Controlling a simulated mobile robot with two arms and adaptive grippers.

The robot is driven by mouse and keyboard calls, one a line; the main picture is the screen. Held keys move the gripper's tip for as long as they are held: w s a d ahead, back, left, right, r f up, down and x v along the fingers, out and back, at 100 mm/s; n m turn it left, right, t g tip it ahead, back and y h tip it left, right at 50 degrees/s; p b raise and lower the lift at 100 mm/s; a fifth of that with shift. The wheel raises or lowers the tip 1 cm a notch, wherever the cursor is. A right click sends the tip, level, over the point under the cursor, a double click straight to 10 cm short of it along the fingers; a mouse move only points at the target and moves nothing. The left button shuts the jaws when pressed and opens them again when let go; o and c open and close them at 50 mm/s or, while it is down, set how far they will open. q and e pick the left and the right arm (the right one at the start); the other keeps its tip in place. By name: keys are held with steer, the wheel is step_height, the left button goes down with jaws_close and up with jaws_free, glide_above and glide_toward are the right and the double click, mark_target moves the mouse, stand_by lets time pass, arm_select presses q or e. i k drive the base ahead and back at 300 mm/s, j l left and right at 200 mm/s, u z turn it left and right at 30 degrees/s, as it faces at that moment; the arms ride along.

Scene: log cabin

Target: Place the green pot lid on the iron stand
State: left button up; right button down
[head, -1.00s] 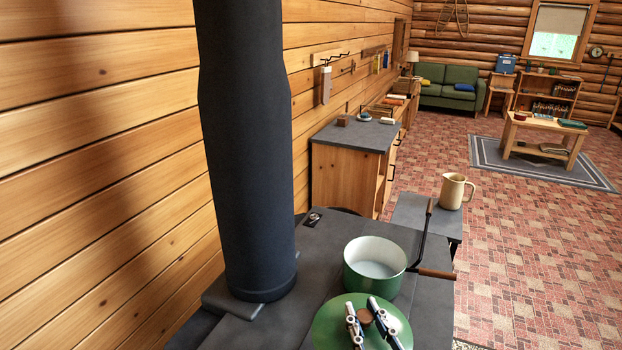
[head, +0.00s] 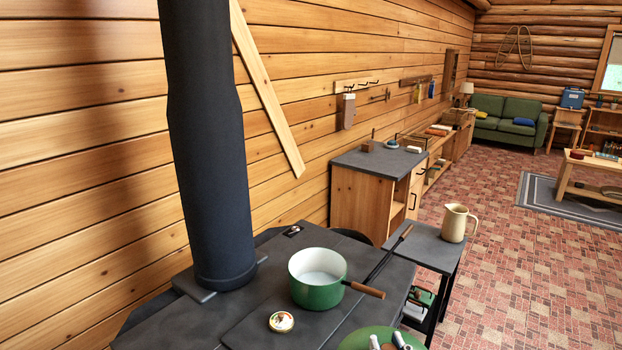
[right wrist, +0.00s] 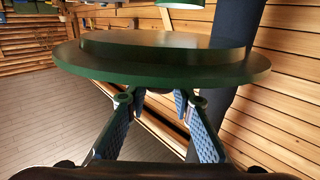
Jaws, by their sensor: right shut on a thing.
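The green pot lid (head: 362,338) shows at the bottom edge of the head view, partly cut off. It also fills the upper part of the right wrist view (right wrist: 160,70), roughly level. My right gripper (head: 390,345) is shut on the lid's knob, which the fingers mostly hide; its fingers also show in the right wrist view (right wrist: 158,100). The lid is held in front of the dark stove. A dark stand (head: 416,243) with a lower shelf stands right of the stove and looks like the iron stand. My left gripper is not in view.
A green pot (head: 318,290) with a wooden handle sits open on the stove top (head: 230,325). A cream pitcher (head: 455,222) is on the stand. The stovepipe (head: 210,150) rises at left.

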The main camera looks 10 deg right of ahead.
mark_target(414, 244)
steer(key=l+u, duration=0.2)
steer(key=l, duration=0.5)
steer(key=l+u, duration=0.2)
steer(key=l, duration=0.45)
steer(key=l+u, duration=0.2)
steer(key=l, duration=0.5)
steer(key=k+l+u, duration=0.1)
steer(key=l+u, duration=0.15)
steer(key=l, duration=0.4)
